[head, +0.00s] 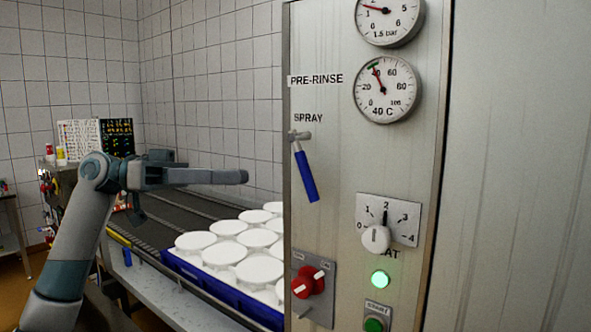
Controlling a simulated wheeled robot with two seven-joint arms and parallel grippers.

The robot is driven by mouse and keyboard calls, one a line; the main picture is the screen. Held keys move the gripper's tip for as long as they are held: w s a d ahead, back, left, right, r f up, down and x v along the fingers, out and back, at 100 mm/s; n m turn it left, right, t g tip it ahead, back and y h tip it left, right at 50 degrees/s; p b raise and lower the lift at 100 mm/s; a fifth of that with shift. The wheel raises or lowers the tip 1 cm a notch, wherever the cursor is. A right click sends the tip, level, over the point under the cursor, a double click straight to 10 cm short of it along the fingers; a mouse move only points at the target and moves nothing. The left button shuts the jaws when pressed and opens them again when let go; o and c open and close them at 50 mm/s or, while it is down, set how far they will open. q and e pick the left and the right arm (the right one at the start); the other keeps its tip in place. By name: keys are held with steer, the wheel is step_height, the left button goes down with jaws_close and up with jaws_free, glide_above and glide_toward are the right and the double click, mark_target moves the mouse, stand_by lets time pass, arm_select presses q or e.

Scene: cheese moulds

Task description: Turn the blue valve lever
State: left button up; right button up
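The blue valve lever (305,176) is on the grey metal panel under the SPRAY label. It hangs down from a metal pivot, its lower end tilted a little to the right. My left gripper (243,177) points right, with its fingertips left of the lever and apart from it in the picture. Its fingers are seen side-on and overlap, so I cannot tell whether they are open or shut. Nothing shows between them. My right gripper is not in view.
The panel (335,230) also carries two round gauges (388,90), a white rotary dial (376,238), a red knob (308,282), a lit green lamp (380,279) and a green button (374,324). A blue crate (215,285) of white moulds stands on the conveyor (170,215) below my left gripper.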

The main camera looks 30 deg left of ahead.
arm_select(q)
steer(key=p+x, duration=0.5)
steer(key=x, duration=0.7)
jaws_close()
